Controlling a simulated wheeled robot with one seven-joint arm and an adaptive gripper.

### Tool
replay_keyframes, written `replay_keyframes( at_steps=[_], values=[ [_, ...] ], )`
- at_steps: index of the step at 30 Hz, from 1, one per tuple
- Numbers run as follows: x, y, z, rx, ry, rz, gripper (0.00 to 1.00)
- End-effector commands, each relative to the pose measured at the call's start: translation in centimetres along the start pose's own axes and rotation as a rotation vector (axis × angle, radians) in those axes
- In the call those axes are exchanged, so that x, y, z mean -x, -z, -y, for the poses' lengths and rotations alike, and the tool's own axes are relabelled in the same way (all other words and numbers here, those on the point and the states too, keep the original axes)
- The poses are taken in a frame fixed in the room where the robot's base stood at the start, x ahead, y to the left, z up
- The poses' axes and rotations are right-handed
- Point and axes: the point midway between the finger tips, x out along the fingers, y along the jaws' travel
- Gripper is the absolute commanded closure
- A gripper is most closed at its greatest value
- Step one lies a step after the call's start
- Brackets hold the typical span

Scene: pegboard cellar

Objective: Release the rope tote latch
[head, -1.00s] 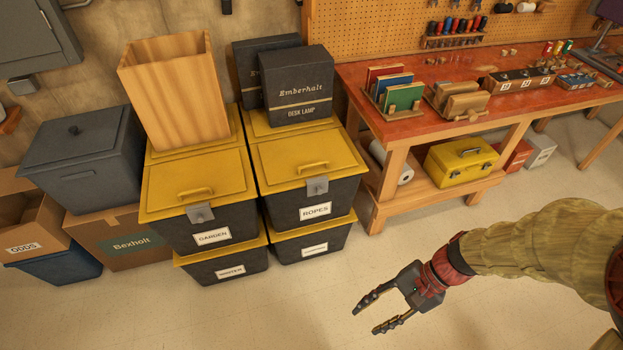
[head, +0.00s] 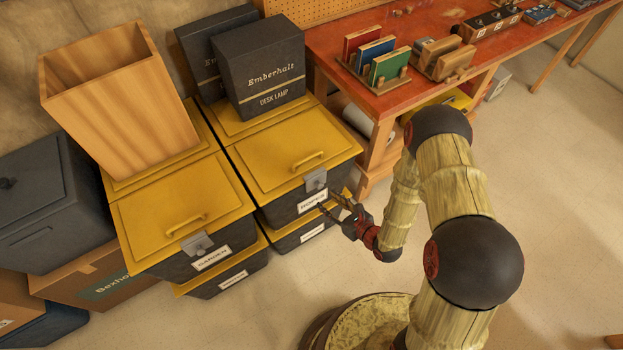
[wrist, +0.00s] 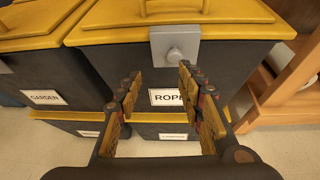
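The ropes tote (head: 288,165) is a dark bin with a yellow lid, stacked on another tote at the front right of the stack. Its grey latch (head: 316,181) hangs over the lid's front edge, above the white ROPES label; the latch also shows in the wrist view (wrist: 175,46) as a plate with a round knob. My gripper (head: 336,208) is just in front of the ropes tote. In the wrist view my gripper (wrist: 158,82) has its fingers apart, with nothing held, and points at the tote front below the latch. Whether a fingertip touches the tote is unclear.
The garden tote (head: 180,222) stands to the left with a similar latch. A lamp box (head: 268,75) and a wooden bin (head: 120,95) sit on the totes behind. The red workbench (head: 390,95) stands close on the right. Floor in front is clear.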

Motion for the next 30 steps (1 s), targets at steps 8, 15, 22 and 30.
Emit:
replay_keyframes(
  at_steps=[8, 15, 22, 30],
  values=[
    [-1.1, -0.8, 2.1, 0.009, 0.074, 0.028, 0.62],
    [-4.8, -0.8, 2.3, 0.009, 0.071, 0.028, 0.62],
    [-7.3, -0.9, 2.5, 0.009, 0.071, 0.027, 0.62],
    [-7.8, -1.1, 2.6, 0.007, 0.073, 0.027, 0.62]
  ],
)
